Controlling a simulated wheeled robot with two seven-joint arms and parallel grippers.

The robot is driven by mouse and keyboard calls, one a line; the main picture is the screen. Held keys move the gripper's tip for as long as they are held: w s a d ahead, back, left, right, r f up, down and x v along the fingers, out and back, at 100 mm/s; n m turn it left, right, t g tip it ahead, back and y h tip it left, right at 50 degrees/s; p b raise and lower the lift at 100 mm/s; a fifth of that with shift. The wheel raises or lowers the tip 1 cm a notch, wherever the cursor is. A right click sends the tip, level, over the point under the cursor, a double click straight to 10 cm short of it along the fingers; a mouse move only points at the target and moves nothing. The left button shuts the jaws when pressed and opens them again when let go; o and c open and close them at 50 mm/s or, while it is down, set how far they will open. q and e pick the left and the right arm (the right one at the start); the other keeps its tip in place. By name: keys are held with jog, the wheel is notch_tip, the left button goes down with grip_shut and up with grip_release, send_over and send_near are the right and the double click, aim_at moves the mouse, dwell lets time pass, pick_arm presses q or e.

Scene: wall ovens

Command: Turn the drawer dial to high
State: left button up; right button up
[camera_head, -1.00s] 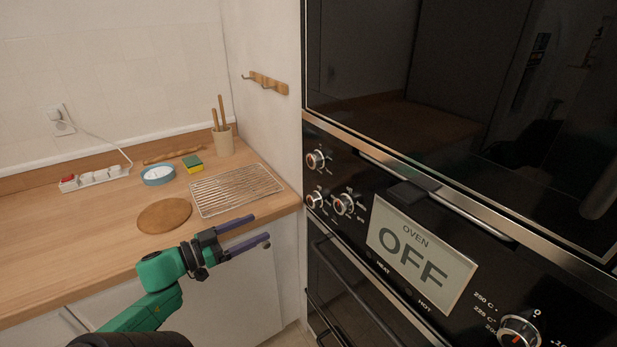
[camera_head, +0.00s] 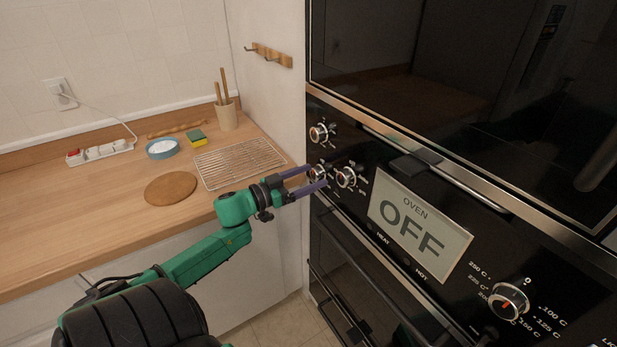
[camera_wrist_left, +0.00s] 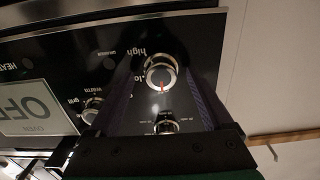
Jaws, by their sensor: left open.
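The drawer dial (camera_head: 318,173) is the lower left round silver knob on the black oven panel. In the left wrist view the dial (camera_wrist_left: 161,73) appears upside down, with "high" and part of "lo" printed to its left. Its red mark points down in that picture, not at "high". My left gripper (camera_head: 315,177) is open, its two purple fingers reaching to the panel around the dial. In the left wrist view the gripper (camera_wrist_left: 160,88) has one finger on each side of the dial, with no clear grip on it. My right gripper is out of view.
Another knob (camera_head: 346,177) stands close right of the dial, and one (camera_head: 319,134) above it. An OFF display (camera_head: 418,224) and a temperature knob (camera_head: 509,301) lie further right. A handle bar (camera_head: 470,192) juts out. The wooden counter (camera_head: 80,235) holds a wire rack (camera_head: 240,164).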

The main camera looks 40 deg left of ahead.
pick_arm(q)
grip_shut()
